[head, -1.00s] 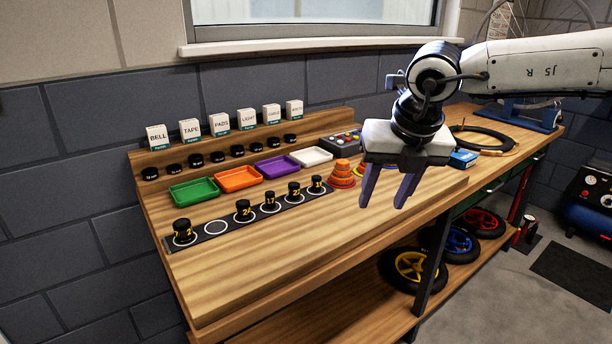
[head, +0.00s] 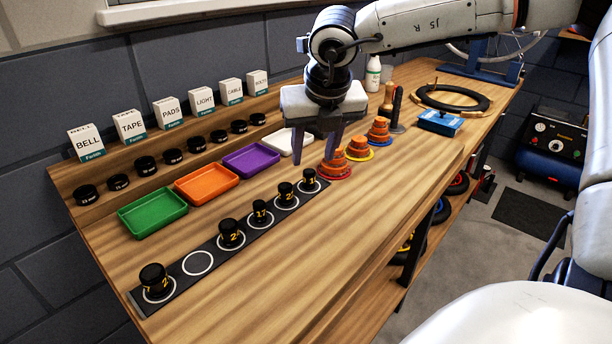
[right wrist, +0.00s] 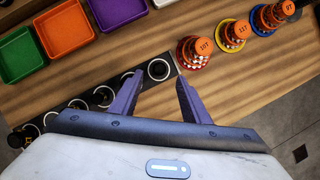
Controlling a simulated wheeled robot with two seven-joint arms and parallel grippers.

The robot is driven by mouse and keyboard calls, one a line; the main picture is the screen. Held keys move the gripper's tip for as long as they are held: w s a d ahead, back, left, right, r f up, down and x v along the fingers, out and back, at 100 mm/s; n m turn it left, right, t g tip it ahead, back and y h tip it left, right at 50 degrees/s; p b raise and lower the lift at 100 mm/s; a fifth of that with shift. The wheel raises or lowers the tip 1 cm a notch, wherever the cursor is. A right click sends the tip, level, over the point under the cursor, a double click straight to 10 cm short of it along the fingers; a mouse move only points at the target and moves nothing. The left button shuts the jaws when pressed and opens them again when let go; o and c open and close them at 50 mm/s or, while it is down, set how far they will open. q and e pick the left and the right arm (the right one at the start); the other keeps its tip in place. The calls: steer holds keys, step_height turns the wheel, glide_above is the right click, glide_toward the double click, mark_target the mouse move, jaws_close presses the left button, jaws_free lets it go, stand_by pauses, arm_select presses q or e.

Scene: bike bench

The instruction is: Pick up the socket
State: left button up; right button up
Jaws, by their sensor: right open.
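Several black sockets with yellow numbers stand on a dark strip (head: 178,272) with white rings. A large socket (head: 154,281) is at its near left end, beside an empty ring (head: 197,263). Others, such as one marked 17 (head: 261,211), follow toward the far right end, where the last socket (head: 310,179) stands. My right gripper (head: 313,161) is open and empty, pointing down above that far end. In the right wrist view its fingers (right wrist: 158,78) appear either side of the end socket (right wrist: 159,69), apparently without touching it. My left gripper is not in view.
Green (head: 152,213), orange (head: 207,183), purple (head: 251,161) and white (head: 285,142) trays line the strip's back side. Small boxes and black caps fill the rear shelf. The front bench top is clear.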

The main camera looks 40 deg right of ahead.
mark_target(309, 172)
steer(key=shift+p+x, duration=0.55)
steer(key=shift+x, duration=2.4)
steer(key=shift+w, duration=0.1)
jaws_close()
steer(key=shift+r, duration=0.1)
